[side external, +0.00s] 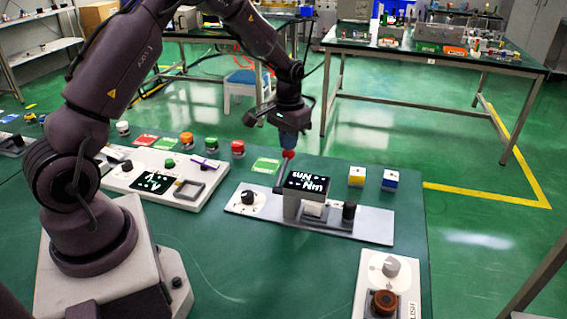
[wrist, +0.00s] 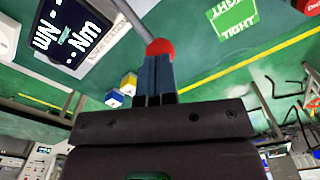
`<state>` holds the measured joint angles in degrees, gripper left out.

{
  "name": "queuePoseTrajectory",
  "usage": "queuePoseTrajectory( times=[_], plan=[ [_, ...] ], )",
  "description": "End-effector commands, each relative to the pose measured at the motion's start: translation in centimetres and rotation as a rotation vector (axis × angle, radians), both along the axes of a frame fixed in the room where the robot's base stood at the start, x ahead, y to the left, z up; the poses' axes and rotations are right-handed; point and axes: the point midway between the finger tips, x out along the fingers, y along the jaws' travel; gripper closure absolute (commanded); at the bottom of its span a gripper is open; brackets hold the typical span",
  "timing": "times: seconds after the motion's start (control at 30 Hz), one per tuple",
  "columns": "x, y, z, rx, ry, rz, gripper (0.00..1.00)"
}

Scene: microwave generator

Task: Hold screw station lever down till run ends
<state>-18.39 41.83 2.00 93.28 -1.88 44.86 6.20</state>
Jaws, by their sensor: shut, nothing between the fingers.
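The screw station (side external: 375,226) is a grey plate with a raised black display (side external: 307,182) reading "Nm" in white. Its lever is a thin grey rod ending in a red ball (side external: 288,154), at the display's back left. In the wrist view the red ball (wrist: 160,47) is right at the fingertips, with the rod running up and left toward the display (wrist: 75,33). My gripper (side external: 289,145) is shut and points down just above the ball, with nothing between its fingers. It also shows in the wrist view (wrist: 156,62). Whether the fingertips touch the ball is hard to tell.
A black knob (side external: 248,197) and a black cylinder (side external: 349,211) stand on the station plate. A yellow-and-white block (side external: 356,177) and a blue-and-white block (side external: 389,180) stand behind it. A white panel (side external: 185,197) lies left; another with a brown knob (side external: 384,302) lies front right.

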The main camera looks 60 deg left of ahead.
Motion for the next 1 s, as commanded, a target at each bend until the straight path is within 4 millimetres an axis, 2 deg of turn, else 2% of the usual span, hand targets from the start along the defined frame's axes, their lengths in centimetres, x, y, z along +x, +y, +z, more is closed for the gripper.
queuePoseTrajectory(
  times=[1.0],
  plan=[
    [-0.1,-0.1,-3.2,-0.002,0.004,0.0,1.0]
  ],
)
